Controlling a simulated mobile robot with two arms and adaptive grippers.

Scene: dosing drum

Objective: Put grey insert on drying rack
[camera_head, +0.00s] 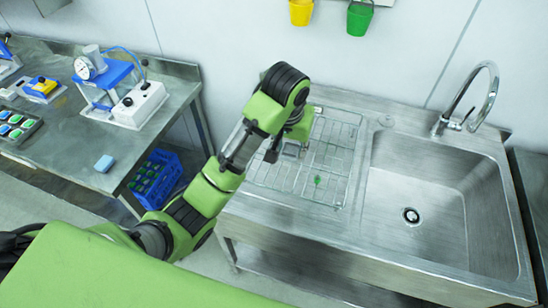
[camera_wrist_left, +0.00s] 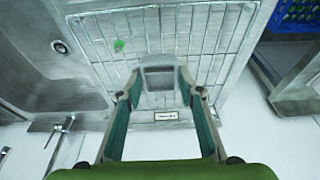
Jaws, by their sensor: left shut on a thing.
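The grey insert (camera_wrist_left: 158,78) is a small square frame-like piece between the fingertips of my left gripper (camera_wrist_left: 157,84) in the left wrist view. The gripper is shut on it. The drying rack (camera_wrist_left: 205,22) is a wire grid behind the insert in that view. In the head view, the drying rack (camera_head: 341,133) lies on the steel drainboard left of the sink. My left gripper (camera_head: 281,150) is over the rack's left part, with the grey insert (camera_head: 291,149) at its tips. I cannot tell whether the insert touches the wires. My right gripper is not in view.
A small green piece (camera_head: 318,180) lies on the rack. The sink (camera_head: 430,190) with a tall tap (camera_head: 470,105) is to the right. A blue crate (camera_head: 155,180) stands below the left bench (camera_head: 75,150). The rack's right part is free.

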